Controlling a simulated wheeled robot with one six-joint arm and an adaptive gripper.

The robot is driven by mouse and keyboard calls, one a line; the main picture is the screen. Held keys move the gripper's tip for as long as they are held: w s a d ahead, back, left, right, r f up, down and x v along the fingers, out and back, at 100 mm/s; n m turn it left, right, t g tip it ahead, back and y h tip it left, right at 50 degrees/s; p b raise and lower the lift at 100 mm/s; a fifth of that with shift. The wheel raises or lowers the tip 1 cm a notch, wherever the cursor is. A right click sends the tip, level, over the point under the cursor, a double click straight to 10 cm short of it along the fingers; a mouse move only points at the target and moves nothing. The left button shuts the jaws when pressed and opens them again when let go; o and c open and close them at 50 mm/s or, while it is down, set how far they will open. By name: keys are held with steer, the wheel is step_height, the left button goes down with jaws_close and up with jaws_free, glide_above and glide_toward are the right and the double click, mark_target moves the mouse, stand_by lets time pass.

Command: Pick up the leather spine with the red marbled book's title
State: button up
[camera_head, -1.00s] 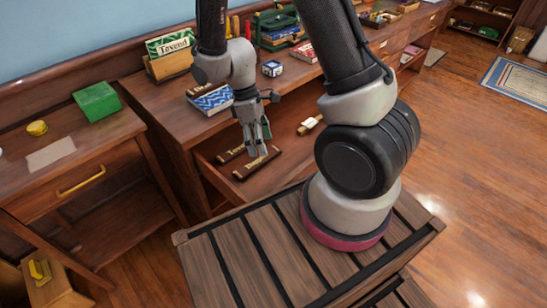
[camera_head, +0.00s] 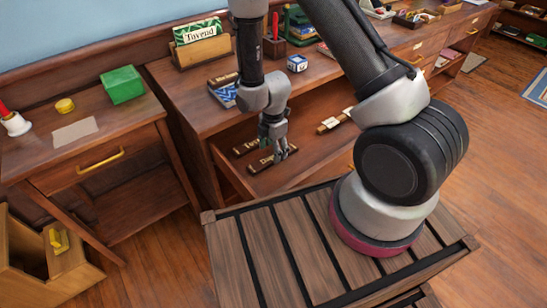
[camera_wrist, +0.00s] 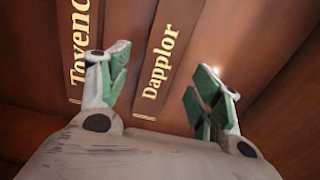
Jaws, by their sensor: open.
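Two dark brown leather spines with gold lettering lie side by side in the open compartment under the desk top. In the wrist view one reads "Dapplor" (camera_wrist: 160,62) and the other "Tovend" (camera_wrist: 82,45). In the head view the nearer spine (camera_head: 262,164) and the farther spine (camera_head: 245,148) are too small to read surely. My gripper (camera_head: 280,150) is open and empty at the nearer spine's right end. In the wrist view the Dapplor spine lies between the spread green-padded fingers; contact cannot be told. A reddish book (camera_head: 325,50) is mostly hidden behind my arm.
A third, pale-labelled spine (camera_head: 335,121) lies to the right. A blue-patterned book (camera_head: 226,94), a small blue-white cube (camera_head: 297,63) and a holder with a green "Tovend" card (camera_head: 198,32) stand on the desk. A side table (camera_head: 100,140) holds a green box (camera_head: 122,85).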

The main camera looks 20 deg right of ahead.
steer(key=shift+f, duration=1.4)
steer(key=c, duration=1)
steer(key=shift+o, duration=0.2)
steer(key=shift+r, duration=0.1)
